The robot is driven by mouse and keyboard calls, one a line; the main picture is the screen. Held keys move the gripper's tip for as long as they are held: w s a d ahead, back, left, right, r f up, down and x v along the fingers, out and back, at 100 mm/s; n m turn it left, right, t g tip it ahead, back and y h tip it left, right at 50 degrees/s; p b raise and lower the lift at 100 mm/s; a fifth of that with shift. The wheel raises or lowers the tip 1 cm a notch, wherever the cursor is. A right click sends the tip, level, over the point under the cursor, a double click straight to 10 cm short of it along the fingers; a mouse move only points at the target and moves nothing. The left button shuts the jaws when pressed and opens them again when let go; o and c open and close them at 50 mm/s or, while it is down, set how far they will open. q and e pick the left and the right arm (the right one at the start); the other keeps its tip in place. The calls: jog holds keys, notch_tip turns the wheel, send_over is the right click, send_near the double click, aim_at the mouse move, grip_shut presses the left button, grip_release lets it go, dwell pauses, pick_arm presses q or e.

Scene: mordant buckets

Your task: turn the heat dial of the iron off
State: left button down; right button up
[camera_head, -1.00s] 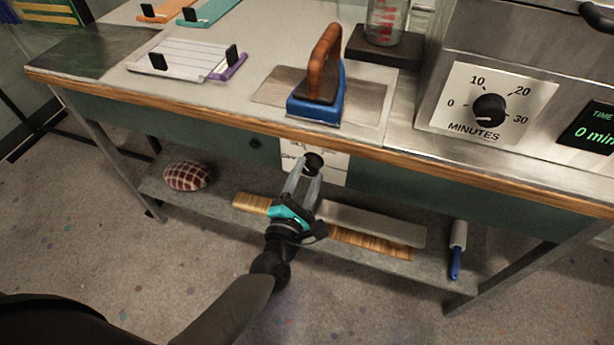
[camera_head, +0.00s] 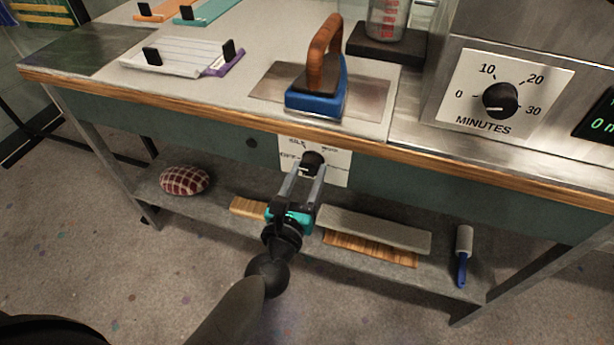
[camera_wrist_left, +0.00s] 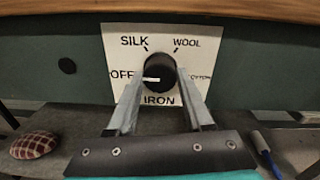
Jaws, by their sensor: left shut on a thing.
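The iron's heat dial (camera_head: 312,161) is a black round knob on a white plate (camera_head: 339,166) on the front panel under the tabletop. In the left wrist view the dial (camera_wrist_left: 158,68) has OFF at left, SILK and WOOL above, another label at right partly hidden by a finger, and IRON below. Its white mark points left, toward OFF. My left gripper (camera_head: 305,174) is shut on the dial, one finger on each side; the fingers also show in the left wrist view (camera_wrist_left: 158,82). The blue iron (camera_head: 317,99) with a brown handle rests on a metal plate above. My right gripper is out of view.
The wooden table edge (camera_head: 200,113) runs just above the dial. The lower shelf holds a checked cushion (camera_head: 184,180), a grey bar (camera_head: 375,229) by wooden strips, and a blue-handled roller (camera_head: 463,255). A MINUTES timer knob (camera_head: 500,100) is at the right.

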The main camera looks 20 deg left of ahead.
pick_arm(q)
jog(key=shift+n+b, duration=0.4)
jog(key=shift+n, duration=1.3)
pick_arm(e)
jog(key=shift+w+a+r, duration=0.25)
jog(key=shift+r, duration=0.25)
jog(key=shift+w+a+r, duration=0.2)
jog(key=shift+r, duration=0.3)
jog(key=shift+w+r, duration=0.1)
pick_arm(q)
jog(key=shift+c, duration=1.5)
grip_release()
jog(key=shift+s, duration=0.1)
jog(key=shift+s, duration=0.25)
jog(key=s+b, duration=0.4)
jog(key=s, duration=1)
jog(key=shift+s+r, duration=0.15)
jog(key=shift+s, duration=0.15)
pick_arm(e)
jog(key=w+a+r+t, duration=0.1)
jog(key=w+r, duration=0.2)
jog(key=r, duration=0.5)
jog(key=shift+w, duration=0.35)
